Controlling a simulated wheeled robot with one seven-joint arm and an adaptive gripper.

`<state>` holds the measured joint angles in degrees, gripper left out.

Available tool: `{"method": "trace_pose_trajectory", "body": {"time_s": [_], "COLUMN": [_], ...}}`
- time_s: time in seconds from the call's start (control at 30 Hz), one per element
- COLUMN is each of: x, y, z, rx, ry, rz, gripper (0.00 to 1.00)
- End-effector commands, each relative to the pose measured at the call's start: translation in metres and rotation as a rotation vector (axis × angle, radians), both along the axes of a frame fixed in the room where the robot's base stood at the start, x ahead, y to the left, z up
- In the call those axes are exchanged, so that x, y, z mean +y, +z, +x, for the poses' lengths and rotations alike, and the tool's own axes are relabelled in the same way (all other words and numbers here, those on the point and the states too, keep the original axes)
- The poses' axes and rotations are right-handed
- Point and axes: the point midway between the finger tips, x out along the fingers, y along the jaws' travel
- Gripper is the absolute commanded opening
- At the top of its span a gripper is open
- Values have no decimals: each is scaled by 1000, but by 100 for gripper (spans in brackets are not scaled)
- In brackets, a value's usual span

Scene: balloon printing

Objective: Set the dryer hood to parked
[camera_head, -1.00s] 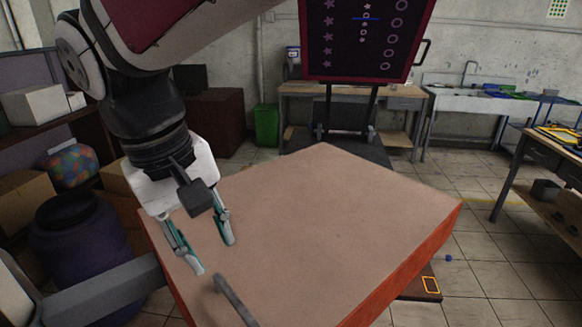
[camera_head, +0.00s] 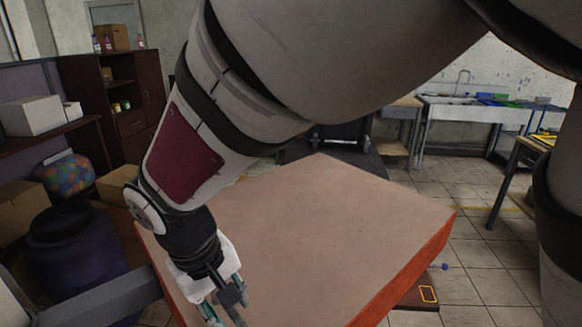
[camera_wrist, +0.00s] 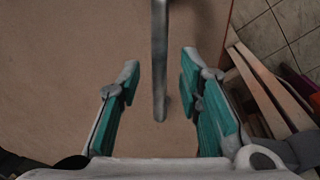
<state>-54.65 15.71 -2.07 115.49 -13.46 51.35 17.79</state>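A large slab with a flat tan top (camera_head: 310,215) and orange-red sides, which I take to be the dryer hood, fills the middle of the head view. A grey bar handle (camera_wrist: 159,60) stands out from its top in the wrist view. My gripper (camera_head: 226,300) is low over the slab's near left corner in the head view. In the wrist view my gripper (camera_wrist: 160,72) is open, with teal-padded fingers on either side of the bar. Neither finger visibly touches it. In the head view the handle is mostly hidden by my gripper.
A dark purple barrel (camera_head: 75,255) and cardboard boxes (camera_head: 22,195) stand left of the slab. A sink bench (camera_head: 470,110) is at the back right. Open tiled floor (camera_head: 480,240) lies right of the slab. My arm covers much of the back.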

Motion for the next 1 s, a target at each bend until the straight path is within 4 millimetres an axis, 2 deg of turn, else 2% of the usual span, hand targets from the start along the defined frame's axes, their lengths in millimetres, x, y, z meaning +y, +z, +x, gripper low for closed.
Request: {"method": "trace_pose_trajectory", "body": {"time_s": [0.33,0.37,0.5,0.83,1.0], "x": [-1,-1,-1,0,4], "y": [-5,-5,-5,-5,-6], "z": [1,1,1,6,33], "rx": [0,0,0,0,-6], "ry": [0,0,0,8,56], "rz": [0,0,0,0,3], "gripper": [33,31,0,0,0]}}
